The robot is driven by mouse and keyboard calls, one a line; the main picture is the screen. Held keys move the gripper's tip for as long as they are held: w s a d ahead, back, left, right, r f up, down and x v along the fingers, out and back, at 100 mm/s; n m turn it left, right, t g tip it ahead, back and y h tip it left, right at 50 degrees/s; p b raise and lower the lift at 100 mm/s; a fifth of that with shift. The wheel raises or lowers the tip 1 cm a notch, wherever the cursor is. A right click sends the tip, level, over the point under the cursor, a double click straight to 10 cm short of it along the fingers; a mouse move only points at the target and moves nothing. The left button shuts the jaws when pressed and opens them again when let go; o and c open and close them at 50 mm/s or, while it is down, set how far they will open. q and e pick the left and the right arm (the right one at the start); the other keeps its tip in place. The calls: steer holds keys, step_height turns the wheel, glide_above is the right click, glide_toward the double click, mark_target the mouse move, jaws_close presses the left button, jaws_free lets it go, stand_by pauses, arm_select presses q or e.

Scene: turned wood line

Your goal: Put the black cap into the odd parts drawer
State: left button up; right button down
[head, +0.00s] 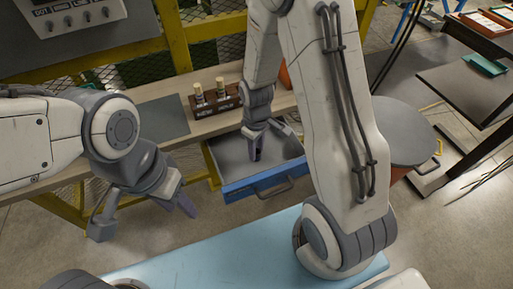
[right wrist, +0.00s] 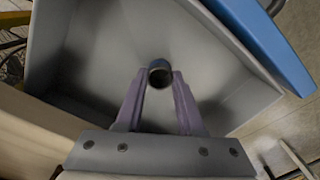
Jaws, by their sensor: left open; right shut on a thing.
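The drawer (head: 270,182) has a blue front and a grey inside, and stands pulled open below the wooden bench. Its grey floor fills much of the right wrist view (right wrist: 105,60). My right gripper (head: 256,155) reaches down into the drawer; in the right wrist view its fingers (right wrist: 159,85) are shut on the black cap (right wrist: 160,74). The cap is small, round and dark, and sits at the fingertips over the drawer floor. I cannot tell whether it touches the floor. In the head view the cap cannot be made out. My left gripper (head: 187,206) is open and empty, left of the drawer.
A dark wooden holder (head: 216,99) with two pale turned pieces stands on the bench (head: 165,88) behind the drawer. A grey mat (head: 160,119) lies left of it. A round grey-topped drum (head: 403,130) stands to the right. A light blue surface (head: 240,250) lies in front.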

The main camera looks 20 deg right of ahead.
steer(key=c, duration=0.5)
jaws_free()
step_height(320, 180, up, 12)
steer(key=shift+n+y, duration=0.4)
steer(key=shift+y, duration=0.1)
steer(key=s+a+r, duration=0.2)
steer(key=s+a, duration=0.2)
steer(key=s, duration=0.2)
steer(key=s+a+r, duration=0.2)
steer(key=s+a, duration=0.2)
steer(key=s, duration=0.2)
steer(key=s+a+r, duration=0.2)
steer(key=s+a, duration=0.2)
steer(key=s, duration=0.2)
steer(key=shift+s+a+r+p, duration=0.15)
steer(key=shift+s+r+p, duration=0.1)
steer(key=shift+r+p, duration=0.1)
